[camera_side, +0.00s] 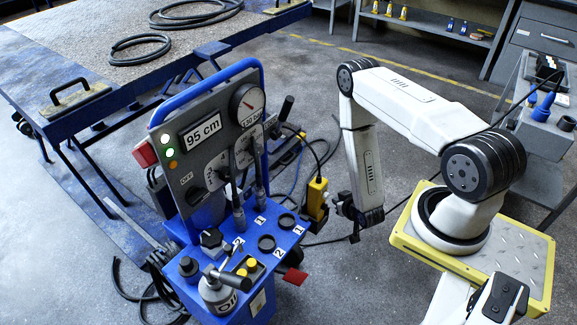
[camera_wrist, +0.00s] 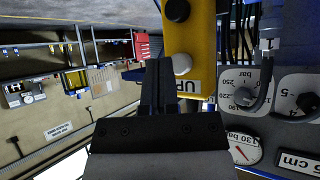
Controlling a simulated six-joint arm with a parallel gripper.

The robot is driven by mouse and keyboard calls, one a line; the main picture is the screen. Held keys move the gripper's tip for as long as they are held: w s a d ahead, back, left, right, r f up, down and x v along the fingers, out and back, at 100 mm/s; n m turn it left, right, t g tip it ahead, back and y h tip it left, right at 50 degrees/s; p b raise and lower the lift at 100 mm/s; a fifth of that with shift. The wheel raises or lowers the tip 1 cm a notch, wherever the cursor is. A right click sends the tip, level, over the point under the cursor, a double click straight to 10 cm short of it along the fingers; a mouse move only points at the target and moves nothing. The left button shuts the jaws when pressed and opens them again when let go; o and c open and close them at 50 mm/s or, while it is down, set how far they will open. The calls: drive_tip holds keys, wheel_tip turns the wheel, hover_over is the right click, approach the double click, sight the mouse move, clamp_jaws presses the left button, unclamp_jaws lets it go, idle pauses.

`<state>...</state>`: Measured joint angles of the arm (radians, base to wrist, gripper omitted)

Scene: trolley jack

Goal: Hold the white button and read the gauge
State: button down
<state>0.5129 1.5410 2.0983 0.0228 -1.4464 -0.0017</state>
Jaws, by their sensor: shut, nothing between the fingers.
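A yellow control box (camera_side: 317,197) hangs beside the blue panel in the side view. It fills the top middle of the wrist view (camera_wrist: 202,35). Its white button (camera_wrist: 182,64) shows there, above a label reading "UP". My gripper (camera_wrist: 157,62) is shut and empty; its fingertips overlap the box's left edge, just left of the white button. I cannot tell whether they touch the box. In the side view my gripper (camera_side: 345,205) is right of the box.
A black button (camera_wrist: 177,10) sits above the white one. The panel display (camera_side: 203,131) reads 95 cm, with a green light lit beside it. Cables hang around the box. A lift table (camera_side: 75,60) stands behind. Open floor lies behind my arm.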

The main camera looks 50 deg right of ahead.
drive_tip(key=shift+w, duration=1.05)
idle(2.5)
idle(1.2)
drive_tip(key=shift+s, duration=1.05)
drive_tip(key=shift+s, duration=0.1)
drive_tip(key=shift+s, duration=2.4)
